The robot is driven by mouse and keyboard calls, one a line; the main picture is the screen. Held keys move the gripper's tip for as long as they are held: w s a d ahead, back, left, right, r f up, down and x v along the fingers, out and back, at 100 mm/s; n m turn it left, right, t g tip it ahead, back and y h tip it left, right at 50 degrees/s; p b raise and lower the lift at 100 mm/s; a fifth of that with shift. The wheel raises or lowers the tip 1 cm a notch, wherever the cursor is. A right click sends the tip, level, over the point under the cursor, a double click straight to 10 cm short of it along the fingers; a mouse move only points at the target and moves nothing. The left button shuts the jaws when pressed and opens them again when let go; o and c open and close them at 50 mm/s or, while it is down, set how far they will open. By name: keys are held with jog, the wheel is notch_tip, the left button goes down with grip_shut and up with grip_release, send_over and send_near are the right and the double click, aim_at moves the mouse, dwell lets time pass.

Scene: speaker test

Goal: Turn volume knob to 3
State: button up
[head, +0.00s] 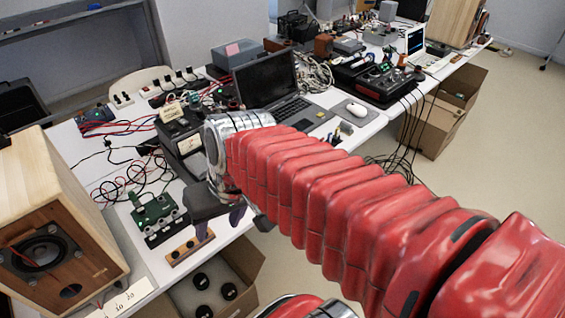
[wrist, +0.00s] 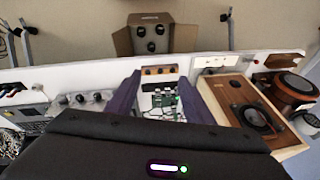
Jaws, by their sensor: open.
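A small wooden strip with dark knobs (head: 190,246) lies near the table's front edge in the head view, beside a green circuit board (head: 155,212). In the wrist view the knob strip (wrist: 160,70) stands just beyond the green board (wrist: 164,98). No readable scale shows on the knobs, and I cannot tell which is for volume or where it points. My gripper (head: 220,219) is open and empty, to the right of the strip in the head view. In the wrist view its purple fingers (wrist: 163,82) spread on both sides of the board and strip, apart from the knobs.
A wooden speaker (head: 62,225) stands at the left, with a white numbered card (head: 124,298) near it. An open cardboard box (head: 240,262) with black round parts sits below the table edge. A laptop (head: 275,85), instruments and loose cables crowd the table behind.

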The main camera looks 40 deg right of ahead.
jog(key=w+d+f+m+t+y, duration=0.5)
jog(key=w+d+f+m+y, duration=0.55)
jog(key=w+d+m, duration=0.3)
jog(key=s+d+f+m+t+h, duration=0.2)
jog(key=d+f+m+t+h, duration=0.2)
jog(key=d+f, duration=0.3)
jog(key=s+d+f+m+t+h, duration=0.2)
jog(key=d+f+m+t+h, duration=0.3)
jog(key=d, duration=1.2)
notch_tip(320, 180, down, 2)
jog(key=shift+d+m+t+h, duration=0.2)
jog(key=shift+m+t+h, duration=0.1)
jog(key=shift+m+h, duration=0.95)
jog(key=w, duration=1.3)
jog(key=shift+w+a, duration=0.25)
jog(key=shift+w, duration=0.1)
